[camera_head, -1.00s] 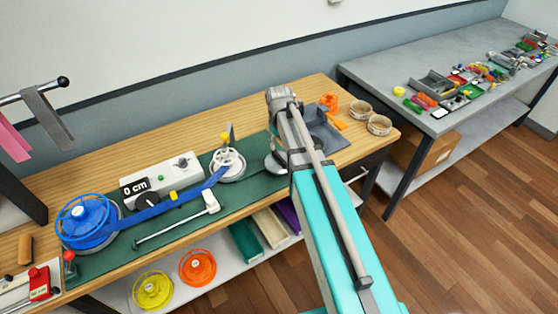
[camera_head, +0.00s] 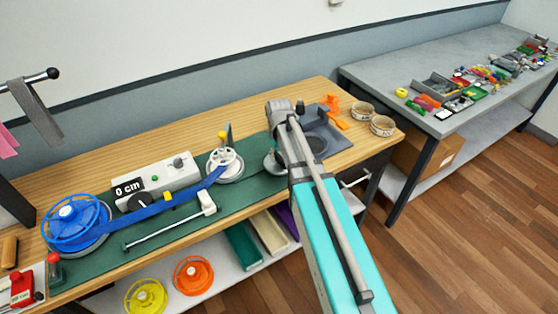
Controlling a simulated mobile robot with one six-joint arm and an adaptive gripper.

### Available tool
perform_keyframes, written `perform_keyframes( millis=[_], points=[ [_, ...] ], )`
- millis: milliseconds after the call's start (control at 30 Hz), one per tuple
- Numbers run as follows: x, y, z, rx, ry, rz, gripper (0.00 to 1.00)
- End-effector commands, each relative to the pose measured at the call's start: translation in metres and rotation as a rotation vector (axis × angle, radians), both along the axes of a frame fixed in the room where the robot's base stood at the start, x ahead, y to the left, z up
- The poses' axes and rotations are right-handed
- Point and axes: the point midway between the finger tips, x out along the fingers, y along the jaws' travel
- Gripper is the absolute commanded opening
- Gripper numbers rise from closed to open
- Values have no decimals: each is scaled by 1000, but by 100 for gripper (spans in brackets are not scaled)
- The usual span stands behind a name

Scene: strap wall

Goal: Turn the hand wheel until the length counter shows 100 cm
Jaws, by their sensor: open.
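The length counter (camera_head: 160,182) is a white box on the green mat, and its black display (camera_head: 129,188) reads 0 cm. A white spoked wheel (camera_head: 226,163) on a round base stands right of it; a yellow knob (camera_head: 222,135) shows at its back edge. A blue strap (camera_head: 185,197) runs from this wheel past the counter's front to a large blue spoked reel (camera_head: 72,222) at the left. My grey and turquoise arm reaches over the bench right of the white wheel. My gripper is not visible; the arm's end is hidden behind its own links.
A white-ended rod (camera_head: 170,224) lies along the mat's front. A grey tray (camera_head: 325,135) and two round tins (camera_head: 382,125) are at the bench's right end. Yellow (camera_head: 146,297) and orange reels (camera_head: 193,274) sit on the lower shelf. A red-knobbed lever (camera_head: 54,265) stands front left.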

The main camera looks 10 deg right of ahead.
Motion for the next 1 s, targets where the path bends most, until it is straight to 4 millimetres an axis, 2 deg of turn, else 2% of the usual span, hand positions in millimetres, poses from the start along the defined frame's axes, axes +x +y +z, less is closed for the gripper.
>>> perform_keyframes(
  millis=[200, 633, 933, 1000],
  points=[
    [0, 0, -9, 0, 0, 0, 57],
    [0, 0, -10, 0, 0, 0, 55],
    [0, 0, -10, 0, 0, 0, 0],
    [0, 0, -10, 0, 0, 0, 0]
  ],
)
